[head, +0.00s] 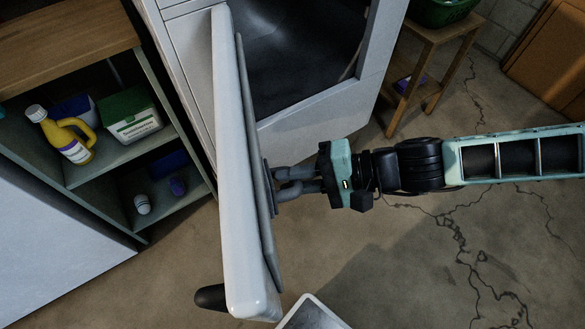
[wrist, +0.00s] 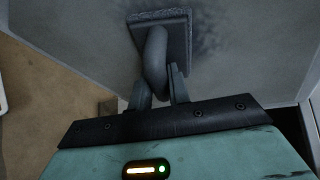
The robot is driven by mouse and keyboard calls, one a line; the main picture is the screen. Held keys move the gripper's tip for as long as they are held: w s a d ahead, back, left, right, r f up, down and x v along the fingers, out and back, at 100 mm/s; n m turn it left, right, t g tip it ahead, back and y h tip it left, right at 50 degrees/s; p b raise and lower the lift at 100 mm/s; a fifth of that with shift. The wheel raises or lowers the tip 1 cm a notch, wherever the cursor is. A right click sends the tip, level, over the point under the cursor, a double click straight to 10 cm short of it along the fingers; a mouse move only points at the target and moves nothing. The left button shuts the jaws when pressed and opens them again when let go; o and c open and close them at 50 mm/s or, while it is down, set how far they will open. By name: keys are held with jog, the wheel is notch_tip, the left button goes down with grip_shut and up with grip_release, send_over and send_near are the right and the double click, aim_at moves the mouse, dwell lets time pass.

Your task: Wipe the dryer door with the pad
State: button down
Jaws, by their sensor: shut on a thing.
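The dryer door (head: 238,200) stands open and shows nearly edge-on in the head view. In the wrist view its grey face (wrist: 255,60) fills most of the background, with a dark smudge to the right of the pad. The grey pad (wrist: 178,32) has a curved handle (wrist: 156,60); in the head view it shows as a thin slab (head: 268,188) against the door's right-hand face. My gripper (head: 284,182) is shut on the pad's handle, with a finger on each side in the wrist view (wrist: 158,88). The pad's wiping face is hidden.
The dryer body (head: 320,130) with its dark opening is behind the door. A shelf unit (head: 110,165) on the left holds a yellow bottle (head: 68,140) and a green-and-white box (head: 130,115). A wooden stool (head: 425,70) stands at upper right. Cracked floor lies open at right.

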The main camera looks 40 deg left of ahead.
jog(key=shift+s+d+p, duration=0.6)
jog(key=shift+s+d, duration=1.95)
jog(key=shift+d, duration=0.75)
jog(key=shift+w+a+r+p, duration=0.4)
jog(key=shift+w+a, duration=0.3)
jog(key=shift+a, duration=0.35)
jog(key=shift+w+a+r+p, duration=0.4)
jog(key=shift+w+a, duration=0.3)
jog(key=shift+a, duration=0.35)
jog(key=shift+w+a+r+p, duration=0.4)
jog(key=shift+w+a, duration=0.3)
jog(key=shift+a, duration=0.35)
jog(key=w+a+b, duration=0.2)
jog(key=w+a, duration=0.3)
jog(key=a, duration=0.1)
jog(key=shift+a, duration=0.25)
jog(key=shift+w, duration=0.15)
jog(key=w+d, duration=0.3)
jog(key=w, duration=0.2)
jog(key=shift+d, duration=0.2)
